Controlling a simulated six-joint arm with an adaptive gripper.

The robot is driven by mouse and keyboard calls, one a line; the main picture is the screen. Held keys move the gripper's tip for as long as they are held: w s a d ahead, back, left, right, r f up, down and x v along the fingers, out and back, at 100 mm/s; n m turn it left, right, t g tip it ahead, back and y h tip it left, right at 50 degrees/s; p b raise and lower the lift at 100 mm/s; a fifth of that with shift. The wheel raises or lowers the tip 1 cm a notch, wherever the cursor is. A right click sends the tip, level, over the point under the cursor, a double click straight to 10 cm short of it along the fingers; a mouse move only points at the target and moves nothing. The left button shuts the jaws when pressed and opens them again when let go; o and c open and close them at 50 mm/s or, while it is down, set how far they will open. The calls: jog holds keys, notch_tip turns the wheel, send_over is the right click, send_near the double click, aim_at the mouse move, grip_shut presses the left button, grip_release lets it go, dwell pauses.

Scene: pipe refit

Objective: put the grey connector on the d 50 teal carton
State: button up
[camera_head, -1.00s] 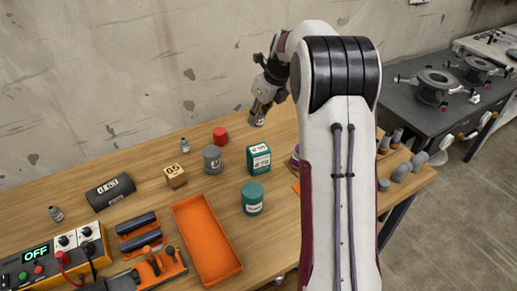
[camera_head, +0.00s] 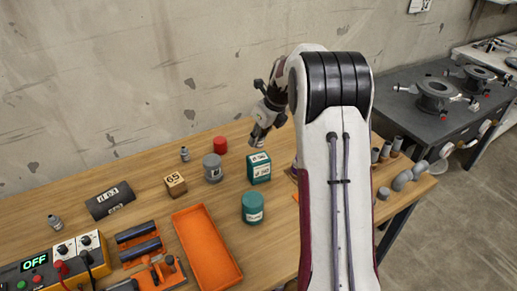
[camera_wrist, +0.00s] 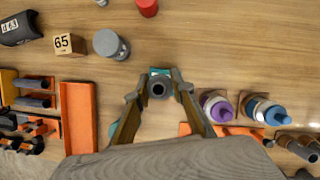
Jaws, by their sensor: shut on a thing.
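The teal carton (camera_head: 259,168) stands on the wooden table with white labels on its top and side; the top label seems to read d 50. My gripper (camera_head: 257,141) is just above the carton in the head view. In the wrist view my gripper (camera_wrist: 158,88) is shut on the grey connector (camera_wrist: 157,89), a small part with a dark round opening. The connector hides most of the carton there; only a teal edge (camera_wrist: 160,71) shows. In the head view the connector is small between the fingers, and I cannot tell whether it touches the carton.
A teal cylinder (camera_head: 252,204) stands in front of the carton, a grey cylinder (camera_head: 212,168) to its left and a red one (camera_head: 220,145) behind. A wooden 65 block (camera_head: 175,184) and an orange tray (camera_head: 206,245) are further left. Purple and blue capped parts (camera_wrist: 216,108) stand to the right.

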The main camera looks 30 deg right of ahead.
aim_at(259, 157)
jog(key=shift+f, duration=2.45)
jog(key=shift+f, duration=0.1)
jog(key=o, duration=1.1)
jog(key=v, duration=1.2)
jog(key=shift+s, duration=0.1)
